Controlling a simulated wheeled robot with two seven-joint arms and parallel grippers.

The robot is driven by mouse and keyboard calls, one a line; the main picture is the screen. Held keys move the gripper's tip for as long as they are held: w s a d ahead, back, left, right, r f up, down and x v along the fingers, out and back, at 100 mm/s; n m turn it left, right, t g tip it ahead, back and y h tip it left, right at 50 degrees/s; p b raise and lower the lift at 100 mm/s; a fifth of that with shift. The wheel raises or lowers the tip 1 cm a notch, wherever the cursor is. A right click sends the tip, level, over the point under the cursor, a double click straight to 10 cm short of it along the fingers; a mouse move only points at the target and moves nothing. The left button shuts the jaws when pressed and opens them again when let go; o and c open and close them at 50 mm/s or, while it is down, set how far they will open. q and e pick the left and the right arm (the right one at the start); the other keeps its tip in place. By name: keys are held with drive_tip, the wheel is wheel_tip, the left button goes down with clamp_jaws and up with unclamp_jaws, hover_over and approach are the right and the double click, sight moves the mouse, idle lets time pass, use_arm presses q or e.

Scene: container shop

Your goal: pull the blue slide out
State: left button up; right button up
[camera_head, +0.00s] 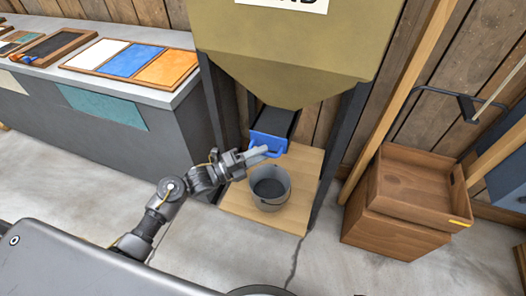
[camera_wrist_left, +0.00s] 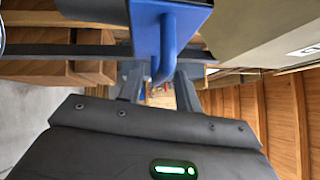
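The blue slide (camera_head: 269,141) is a dark-topped tray with a blue front and a blue handle, under the spout of the hopper (camera_head: 295,55). In the left wrist view its blue front and handle (camera_wrist_left: 167,40) fill the top middle. My left gripper (camera_head: 262,152) is at this handle. The exact contact at the fingertips is partly hidden. My right gripper is not in view.
A grey bucket (camera_head: 285,187) stands below the slide on a wooden board (camera_head: 240,203). Dark posts of the hopper frame (camera_head: 343,150) flank it. Brown wooden crates (camera_head: 388,235) stand at the right. A counter (camera_head: 170,95) with colour panels is at the left. The concrete floor between is clear.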

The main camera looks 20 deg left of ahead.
use_arm(q)
drive_tip(key=shift+x, duration=0.8)
drive_tip(key=shift+c, duration=0.4)
clamp_jaws()
